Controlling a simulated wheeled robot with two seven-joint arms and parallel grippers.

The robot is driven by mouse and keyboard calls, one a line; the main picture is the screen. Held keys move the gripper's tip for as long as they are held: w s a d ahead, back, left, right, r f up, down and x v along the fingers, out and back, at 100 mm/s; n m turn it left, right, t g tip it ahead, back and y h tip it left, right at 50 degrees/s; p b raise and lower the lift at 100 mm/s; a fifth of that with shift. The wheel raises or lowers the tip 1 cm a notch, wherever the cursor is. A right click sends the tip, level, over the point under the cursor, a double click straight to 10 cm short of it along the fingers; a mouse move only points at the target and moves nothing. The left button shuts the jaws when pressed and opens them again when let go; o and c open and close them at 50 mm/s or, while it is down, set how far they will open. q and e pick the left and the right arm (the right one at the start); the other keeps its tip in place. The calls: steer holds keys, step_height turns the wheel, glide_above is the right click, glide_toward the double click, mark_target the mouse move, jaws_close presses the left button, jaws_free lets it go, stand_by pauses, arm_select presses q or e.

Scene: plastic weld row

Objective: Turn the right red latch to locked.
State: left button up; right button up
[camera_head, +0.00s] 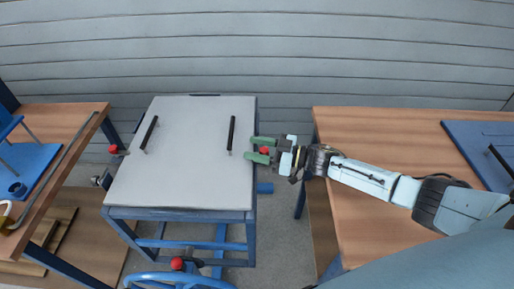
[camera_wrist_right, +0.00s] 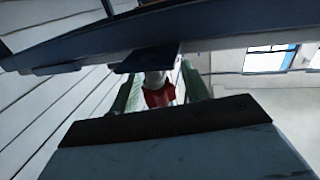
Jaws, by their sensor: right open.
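The right red latch (camera_head: 264,150) sits at the right side of the grey-topped blue stand (camera_head: 180,190). My right gripper (camera_head: 262,149) is open, with its green fingers on either side of the latch. In the right wrist view the red latch (camera_wrist_right: 159,95) shows between the two green fingers (camera_wrist_right: 160,92), below a dark blue plate. Whether the fingers touch it cannot be told. Another red knob (camera_head: 113,149) is at the stand's left side. My left gripper is not in view.
Two black handles (camera_head: 231,133) stand on the grey top. Wooden tables stand at the right (camera_head: 400,150) and at the left (camera_head: 62,120). A red knob (camera_head: 178,263) and a blue wheel-like ring are at the stand's front. A corrugated wall closes the back.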

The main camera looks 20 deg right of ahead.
steer(key=v, duration=0.7)
steer(key=shift+d, duration=0.2)
steer(key=shift+s, duration=0.15)
